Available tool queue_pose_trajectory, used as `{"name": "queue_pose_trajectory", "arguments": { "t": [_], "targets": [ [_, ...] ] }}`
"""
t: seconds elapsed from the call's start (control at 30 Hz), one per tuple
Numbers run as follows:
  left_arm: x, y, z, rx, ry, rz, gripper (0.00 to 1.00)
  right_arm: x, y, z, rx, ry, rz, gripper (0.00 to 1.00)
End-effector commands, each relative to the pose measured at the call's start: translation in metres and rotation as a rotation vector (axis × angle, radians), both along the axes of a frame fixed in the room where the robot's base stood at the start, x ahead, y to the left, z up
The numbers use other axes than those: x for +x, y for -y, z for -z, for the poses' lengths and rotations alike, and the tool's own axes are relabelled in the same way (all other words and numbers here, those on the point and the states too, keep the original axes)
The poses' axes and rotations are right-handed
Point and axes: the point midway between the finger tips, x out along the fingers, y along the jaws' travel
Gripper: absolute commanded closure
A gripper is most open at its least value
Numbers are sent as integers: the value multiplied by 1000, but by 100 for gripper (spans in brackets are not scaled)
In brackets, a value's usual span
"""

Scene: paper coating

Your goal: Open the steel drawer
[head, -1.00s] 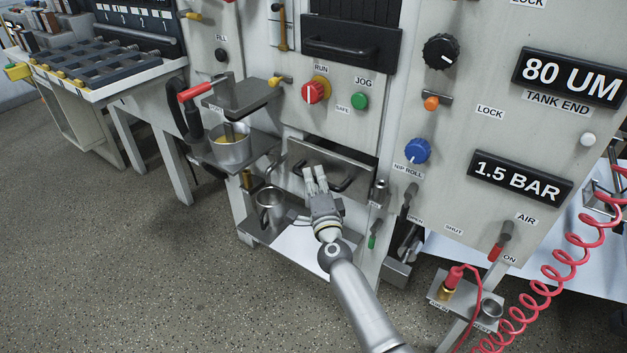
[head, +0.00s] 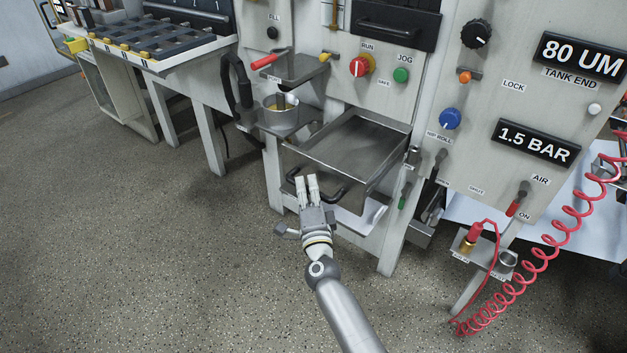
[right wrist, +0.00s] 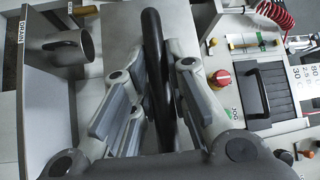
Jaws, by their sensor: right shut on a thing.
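The steel drawer (head: 350,143) is pulled out from the lower front of the machine, and its bare, empty tray shows from above in the head view. Its black bar handle (head: 337,193) runs along the front. My right gripper (head: 307,181) is at the left part of the handle, shut on it. In the right wrist view the handle (right wrist: 153,45) passes between the two fingers of the gripper (right wrist: 152,110). My left gripper is not in view.
A metal pot (head: 280,118) stands on a small shelf left of the drawer. A red-handled lever (head: 265,62) is above it. The run knob (head: 358,67) and blue knob (head: 450,119) are on the panels. A red coiled hose (head: 560,235) hangs at right. The floor in front is clear.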

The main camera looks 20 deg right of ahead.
Motion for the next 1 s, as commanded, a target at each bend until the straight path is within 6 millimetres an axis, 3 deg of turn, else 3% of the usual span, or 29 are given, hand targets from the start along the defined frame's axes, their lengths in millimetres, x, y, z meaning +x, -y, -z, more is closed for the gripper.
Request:
{"name": "queue_pose_trajectory", "arguments": {
  "t": [0.43, 0.47, 0.6, 1.0],
  "targets": [
    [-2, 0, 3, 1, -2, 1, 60, -3, -3, 2, -1, -3, -1, 100],
    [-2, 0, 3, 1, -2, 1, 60, -3, -3, 2, -1, -3, -1, 81],
    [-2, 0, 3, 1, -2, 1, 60, -3, -3, 1, -1, -2, -1, 63],
    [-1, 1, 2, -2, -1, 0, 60, -6, -3, 1, -1, -1, 0, 63]
  ]
}}
